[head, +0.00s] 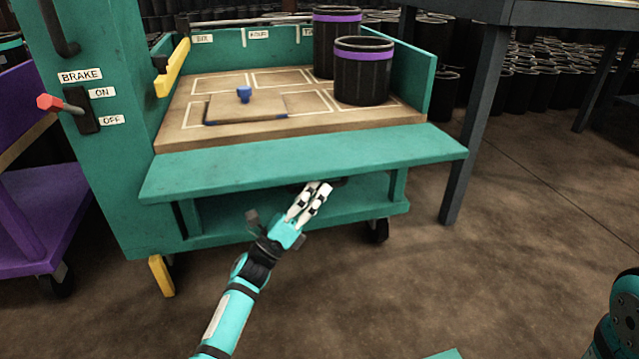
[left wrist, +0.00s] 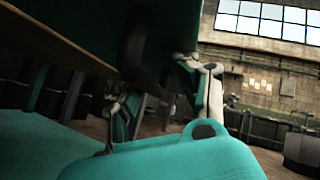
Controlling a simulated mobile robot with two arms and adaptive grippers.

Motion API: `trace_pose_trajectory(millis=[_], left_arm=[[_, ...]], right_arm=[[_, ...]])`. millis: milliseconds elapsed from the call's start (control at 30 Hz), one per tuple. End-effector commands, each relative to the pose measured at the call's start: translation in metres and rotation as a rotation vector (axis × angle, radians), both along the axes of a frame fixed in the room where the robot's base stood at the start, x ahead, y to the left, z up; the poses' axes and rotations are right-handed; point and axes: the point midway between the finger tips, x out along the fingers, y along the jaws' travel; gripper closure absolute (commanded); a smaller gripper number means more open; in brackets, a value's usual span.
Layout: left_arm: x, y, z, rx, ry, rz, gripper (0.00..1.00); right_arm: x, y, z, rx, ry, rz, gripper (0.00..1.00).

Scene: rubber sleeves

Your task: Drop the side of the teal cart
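The teal cart (head: 125,190) stands in front of me. Its near side panel (head: 300,160) is folded outward from the deck edge and sticks out toward me, roughly level or sloping slightly. The panel's underside fills the upper part of the left wrist view (left wrist: 90,25). A dark curved handle (left wrist: 135,50) hangs from it. My left gripper (head: 320,190) is under the panel's front edge. Its fingers (left wrist: 165,95) are spread, with the handle between or just beyond them; I cannot tell whether they touch it. My right gripper is out of view; only part of that arm shows.
Two black sleeves with purple bands (head: 362,75) stand on the deck (head: 180,130), near a board with a blue knob (head: 243,94). A yellow latch (head: 173,68) and red-tipped brake lever (head: 60,104) sit at left. A purple cart (head: 30,220) and dark table (head: 478,120) flank it.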

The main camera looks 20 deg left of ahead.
Motion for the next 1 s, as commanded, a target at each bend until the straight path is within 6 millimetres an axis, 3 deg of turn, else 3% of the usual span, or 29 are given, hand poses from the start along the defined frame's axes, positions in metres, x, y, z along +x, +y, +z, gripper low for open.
trace_pose_trajectory(millis=[200,433,600,900,1000], left_arm=[[-0.046,0.028,0.001,0.002,-0.005,0.0,0.62],[-0.082,0.049,0.002,0.003,-0.006,-0.002,0.62],[-0.093,0.056,0.002,0.0,-0.004,-0.001,0.62],[-0.095,0.058,0.002,0.0,-0.004,-0.001,0.62],[-0.095,0.057,0.002,-0.014,0.002,-0.014,0.75]], right_arm=[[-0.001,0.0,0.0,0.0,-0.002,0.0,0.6],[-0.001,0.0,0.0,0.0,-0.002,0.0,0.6],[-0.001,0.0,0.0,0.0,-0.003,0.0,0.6],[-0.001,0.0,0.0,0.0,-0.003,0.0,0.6],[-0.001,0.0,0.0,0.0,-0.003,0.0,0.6]])
